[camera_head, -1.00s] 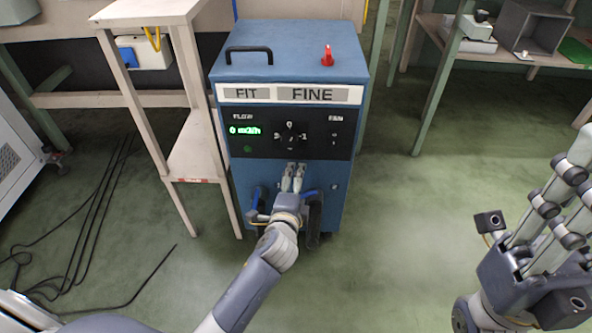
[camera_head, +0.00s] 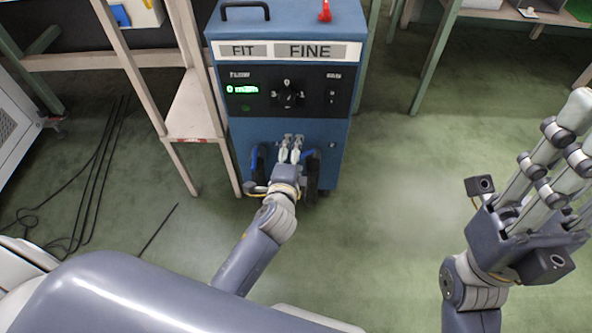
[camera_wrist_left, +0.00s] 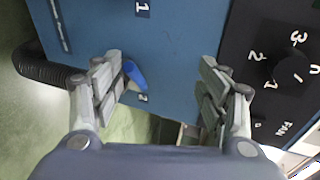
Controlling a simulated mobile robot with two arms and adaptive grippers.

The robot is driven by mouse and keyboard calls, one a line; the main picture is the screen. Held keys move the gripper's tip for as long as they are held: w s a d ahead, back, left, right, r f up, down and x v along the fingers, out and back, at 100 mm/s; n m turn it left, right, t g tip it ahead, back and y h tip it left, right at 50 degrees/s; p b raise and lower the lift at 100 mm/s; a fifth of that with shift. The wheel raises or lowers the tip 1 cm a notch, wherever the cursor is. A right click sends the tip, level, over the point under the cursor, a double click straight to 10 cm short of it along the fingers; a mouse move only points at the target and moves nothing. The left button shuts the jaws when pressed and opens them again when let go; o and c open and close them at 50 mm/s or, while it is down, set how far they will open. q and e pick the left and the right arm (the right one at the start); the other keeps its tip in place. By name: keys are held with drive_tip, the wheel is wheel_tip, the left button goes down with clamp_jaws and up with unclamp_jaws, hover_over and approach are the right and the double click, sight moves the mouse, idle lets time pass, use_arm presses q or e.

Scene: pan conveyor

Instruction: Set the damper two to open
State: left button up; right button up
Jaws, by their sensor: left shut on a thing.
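The blue cabinet (camera_head: 340,150) has a black front panel. In the left wrist view, white numbers 1 and 2 mark its lower front. A blue damper handle (camera_wrist_left: 135,75) sticks out beside the 2. My left gripper (camera_head: 290,141) is at the lower front, below the panel. It is shut on the handle, which lies beside the left-hand finger (camera_wrist_left: 108,80) in the wrist view. The handle's base is partly hidden. My right gripper (camera_head: 582,125) is raised at the right, empty, fingers apart, partly cut off by the picture edge.
The panel holds a dial (camera_head: 289,94) and a green display (camera_head: 242,89). A red switch (camera_head: 325,12) and a black grip (camera_head: 245,8) are on top. A wooden shelf (camera_head: 190,105) stands close at left. Cables (camera_head: 95,170) lie on the floor at left. Floor right of the cabinet is clear.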

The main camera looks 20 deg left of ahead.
use_arm(q)
drive_tip(key=r, duration=0.3)
drive_tip(key=shift+d+t, duration=0.2)
drive_tip(key=shift+t, duration=0.1)
drive_tip(key=shift+c, duration=0.3)
drive_tip(key=shift+s+d, duration=0.25)
drive_tip(key=shift+s, duration=0.5)
drive_tip(key=c, duration=0.7)
drive_tip(key=shift+o, duration=0.2)
drive_tip(key=s+d+p, duration=0.1)
drive_tip(key=s+d, duration=0.1)
drive_tip(key=s, duration=0.4)
drive_tip(key=shift+s+d+r, duration=0.15)
drive_tip(key=shift+d+r, duration=0.05)
drive_tip(key=shift+r, duration=0.2)
